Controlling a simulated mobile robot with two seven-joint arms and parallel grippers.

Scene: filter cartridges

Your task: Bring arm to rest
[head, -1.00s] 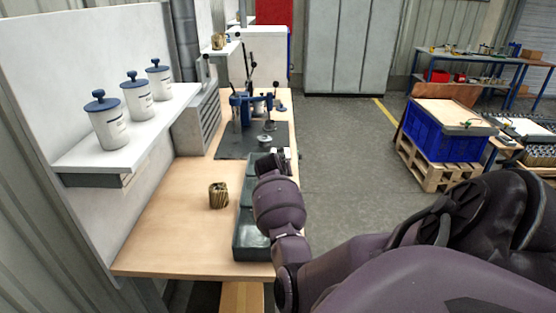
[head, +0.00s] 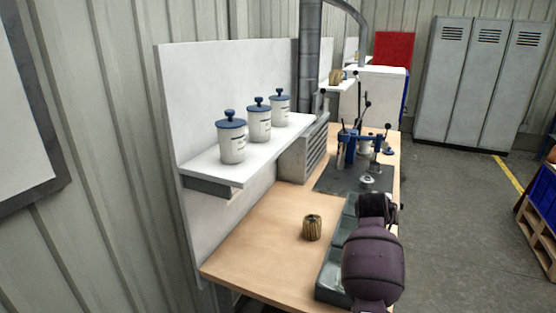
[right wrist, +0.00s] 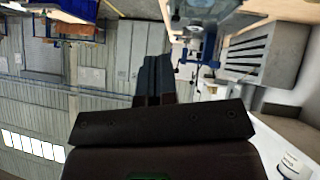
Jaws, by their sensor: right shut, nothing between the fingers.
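My right gripper (head: 378,207) is at the end of the dark purple arm, over the far part of the grey tray (head: 333,283) on the workbench. In the right wrist view its fingers (right wrist: 153,78) are together, with nothing between them. A brass-coloured pleated cartridge (head: 312,228) stands upright on the wooden bench (head: 262,245), left of the tray and apart from the gripper. My left gripper is not in view.
White canisters with blue lids (head: 232,140) stand on the wall shelf (head: 215,168) at left. A blue press fixture (head: 350,145) stands on a dark mat behind the tray. Another cartridge (head: 336,76) sits on a far shelf. Open floor (head: 450,230) lies right of the bench.

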